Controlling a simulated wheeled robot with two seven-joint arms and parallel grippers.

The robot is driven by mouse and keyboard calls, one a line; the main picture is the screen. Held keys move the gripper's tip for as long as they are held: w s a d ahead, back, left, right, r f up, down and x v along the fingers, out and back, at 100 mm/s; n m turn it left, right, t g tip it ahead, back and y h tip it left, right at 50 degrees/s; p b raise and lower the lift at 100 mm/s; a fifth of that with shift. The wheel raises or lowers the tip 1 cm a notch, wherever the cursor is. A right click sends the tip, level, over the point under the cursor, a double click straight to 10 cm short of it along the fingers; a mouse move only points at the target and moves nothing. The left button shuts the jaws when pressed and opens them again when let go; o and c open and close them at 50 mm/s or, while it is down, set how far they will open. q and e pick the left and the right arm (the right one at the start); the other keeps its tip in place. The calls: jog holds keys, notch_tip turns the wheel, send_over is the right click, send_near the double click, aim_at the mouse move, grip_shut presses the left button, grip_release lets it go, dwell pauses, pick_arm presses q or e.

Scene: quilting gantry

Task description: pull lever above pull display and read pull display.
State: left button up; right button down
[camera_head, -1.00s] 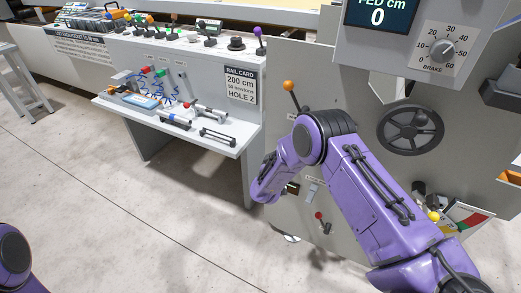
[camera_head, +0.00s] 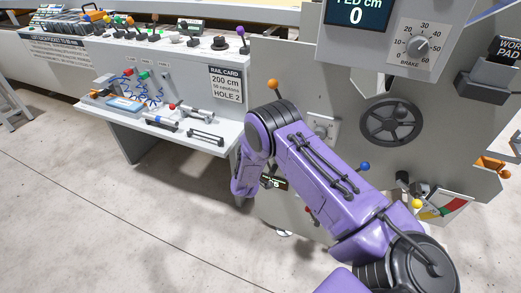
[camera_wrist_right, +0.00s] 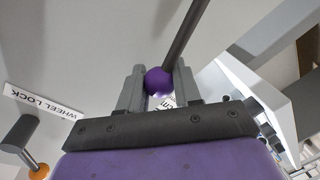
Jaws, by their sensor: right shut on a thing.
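My right gripper (camera_wrist_right: 157,92) is shut on a purple ball knob (camera_wrist_right: 158,81) at the end of a dark lever rod (camera_wrist_right: 186,35) in the right wrist view. The knob sits between the two grey fingertips. In the head view my purple right arm hides this gripper and the lever it holds. A white label with "cm" lies partly hidden behind the gripped knob. My left gripper is out of view.
A grey machine panel carries an orange knob (camera_head: 273,84), a black handwheel (camera_head: 391,122), a blue knob (camera_head: 363,167) and a brake dial (camera_head: 421,47). A bench (camera_head: 165,125) with tools stands left. A "WHEEL LOCK" label (camera_wrist_right: 43,102) shows near the gripper. The left floor is open.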

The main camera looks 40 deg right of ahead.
jog(key=c, duration=0.8)
grip_release()
jog(key=shift+a, duration=0.1)
jog(key=v, duration=1)
jog(key=shift+s+a, duration=0.2)
